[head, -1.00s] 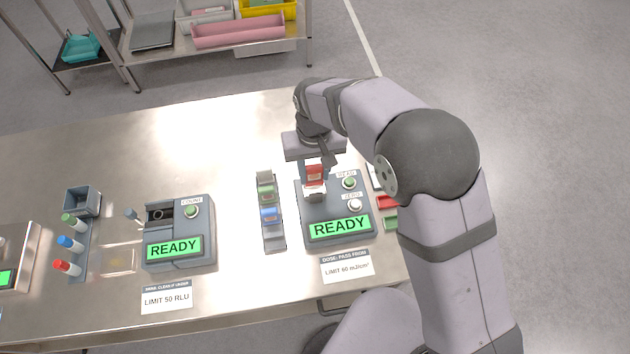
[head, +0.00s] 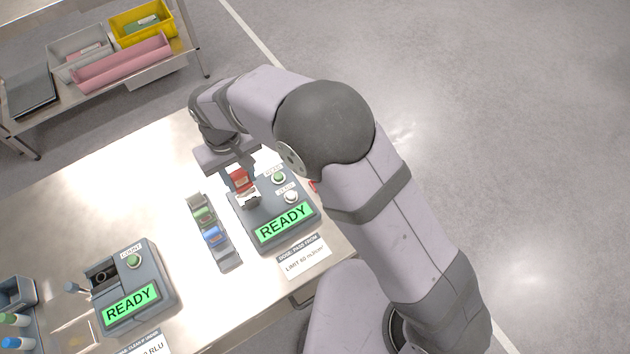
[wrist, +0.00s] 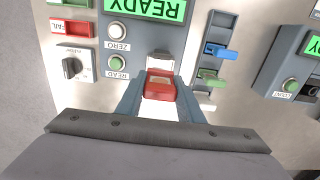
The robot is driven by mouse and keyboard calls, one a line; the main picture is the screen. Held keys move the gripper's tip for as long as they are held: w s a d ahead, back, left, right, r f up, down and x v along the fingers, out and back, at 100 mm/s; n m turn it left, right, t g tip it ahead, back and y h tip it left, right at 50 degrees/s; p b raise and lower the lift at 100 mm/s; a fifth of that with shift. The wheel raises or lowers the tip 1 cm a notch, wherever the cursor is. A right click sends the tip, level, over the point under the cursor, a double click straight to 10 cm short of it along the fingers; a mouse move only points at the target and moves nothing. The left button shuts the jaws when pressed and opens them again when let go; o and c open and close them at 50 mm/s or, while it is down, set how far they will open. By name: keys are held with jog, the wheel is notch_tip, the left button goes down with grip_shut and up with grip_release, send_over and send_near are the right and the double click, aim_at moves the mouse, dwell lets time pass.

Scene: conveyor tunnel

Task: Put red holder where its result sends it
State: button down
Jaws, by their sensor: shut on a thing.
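The red holder (head: 240,181) is gripped between the fingers of my gripper (head: 243,184), over the upper left part of the dose reader (head: 262,211). In the wrist view the red holder (wrist: 160,85) sits between both fingertips, with white parts beside it. I cannot tell whether it touches the reader's slot. The reader's display (head: 284,223) shows READY, above a card (head: 304,257) reading LIMIT 60 mJ/cm². READ (wrist: 117,62) and ZERO (wrist: 117,31) buttons are on the reader. A red FAIL tray (wrist: 72,28) lies beside it, with part of a green one (wrist: 72,2).
A rack (head: 226,256) with a green and a blue holder stands left of the reader. A second device (head: 143,292) showing READY and a COUNT button is farther left. A black knob (wrist: 70,67) is near the FAIL tray. A shelf (head: 70,97) with bins stands behind.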

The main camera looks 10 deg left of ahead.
dwell(0.3)
jog(key=w+d+m+b, duration=0.1)
jog(key=w+d+m, duration=0.1)
jog(key=w+d, duration=0.4)
jog(key=w+d+f+n+b, duration=0.1)
jog(key=w+d, duration=0.3)
jog(key=d, duration=0.7)
jog(key=shift+d+f+n, duration=0.2)
jog(key=shift+f+n, duration=0.05)
jog(key=shift+n, duration=0.25)
jog(key=shift+w, duration=0.1)
jog(key=shift+f+b, duration=0.1)
jog(key=shift+b, duration=0.2)
jog(key=shift+f+b, duration=2.3)
jog(key=shift+f, duration=0.5)
jog(key=shift+f+b, duration=0.8)
jog(key=shift+f, duration=0.65)
